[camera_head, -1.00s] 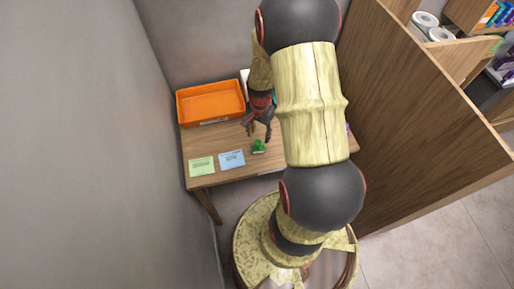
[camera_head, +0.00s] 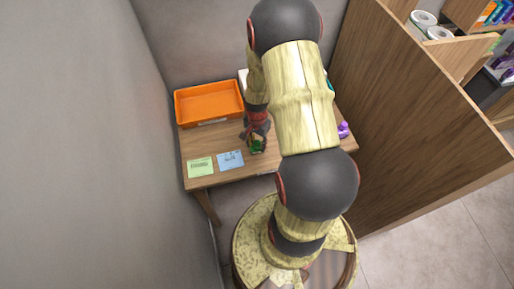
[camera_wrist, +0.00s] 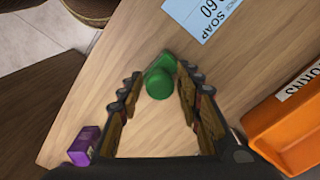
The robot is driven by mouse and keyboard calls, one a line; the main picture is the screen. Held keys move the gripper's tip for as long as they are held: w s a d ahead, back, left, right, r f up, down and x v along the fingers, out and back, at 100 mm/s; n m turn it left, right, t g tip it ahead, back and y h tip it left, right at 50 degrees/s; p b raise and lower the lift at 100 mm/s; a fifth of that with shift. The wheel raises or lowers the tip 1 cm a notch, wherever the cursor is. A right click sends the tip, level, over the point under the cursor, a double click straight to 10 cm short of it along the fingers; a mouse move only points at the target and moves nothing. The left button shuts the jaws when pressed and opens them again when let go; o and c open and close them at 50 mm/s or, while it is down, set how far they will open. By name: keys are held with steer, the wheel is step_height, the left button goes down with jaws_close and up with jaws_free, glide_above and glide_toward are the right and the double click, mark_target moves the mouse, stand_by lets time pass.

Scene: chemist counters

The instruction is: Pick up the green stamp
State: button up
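The green stamp (camera_wrist: 160,80) stands on the wooden table between the fingers of my gripper (camera_wrist: 158,92) in the wrist view. The fingers are spread on either side of it. The right finger looks close to the stamp, and a gap shows on the left; I cannot tell whether either touches it. In the head view the stamp (camera_head: 257,147) is partly hidden by my gripper (camera_head: 256,138), which is right above it.
An orange tray (camera_head: 209,120) stands at the back left of the table (camera_head: 222,178). A green card (camera_head: 200,166) and a blue card (camera_head: 230,160) lie left of the stamp. A purple item (camera_head: 343,130) is at the right. A wooden partition (camera_head: 400,120) rises on the right.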

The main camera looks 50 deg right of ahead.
jaws_close()
steer(key=shift+r, duration=0.1)
stand_by(0.4)
steer(key=shift+r, duration=0.55)
steer(key=s+a+r+p, duration=0.2)
steer(key=s+a+r, duration=0.4)
steer(key=s+r, duration=0.5)
steer(key=shift+s+r, duration=0.35)
steer(key=shift+s, duration=0.45)
steer(key=shift+a, duration=0.1)
